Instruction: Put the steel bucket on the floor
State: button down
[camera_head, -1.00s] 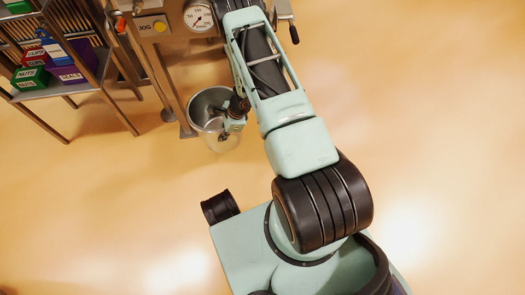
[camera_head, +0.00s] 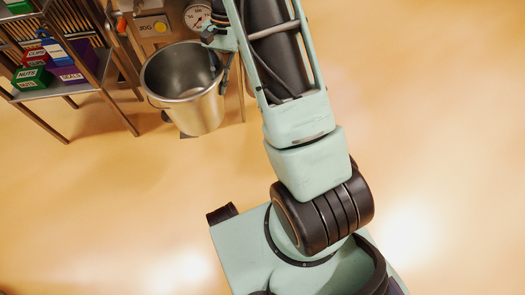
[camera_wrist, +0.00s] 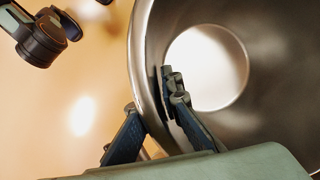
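The steel bucket (camera_head: 198,115) hangs in the air at the upper left of the head view, well above the floor, mouth up and looking empty. My gripper (camera_head: 219,65) is at the right side of its rim, partly hidden by my arm. In the wrist view the bucket (camera_wrist: 262,95) fills the right side. My gripper (camera_wrist: 150,93) straddles its wall, one finger inside and one outside, shut on the rim.
A scale frame with a round dial (camera_head: 197,16) and a yellow button (camera_head: 159,28) stands behind the bucket. A shelf rack (camera_head: 60,88) with labelled boxes is at the far left. Open floor (camera_head: 110,200) lies below and to the right.

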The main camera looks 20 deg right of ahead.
notch_tip(320, 180, up, 14)
jog(key=s+d+n+g+h, duration=0.1)
jog(key=n+h, duration=0.1)
jog(key=n, duration=0.4)
jog(key=shift+s, duration=0.1)
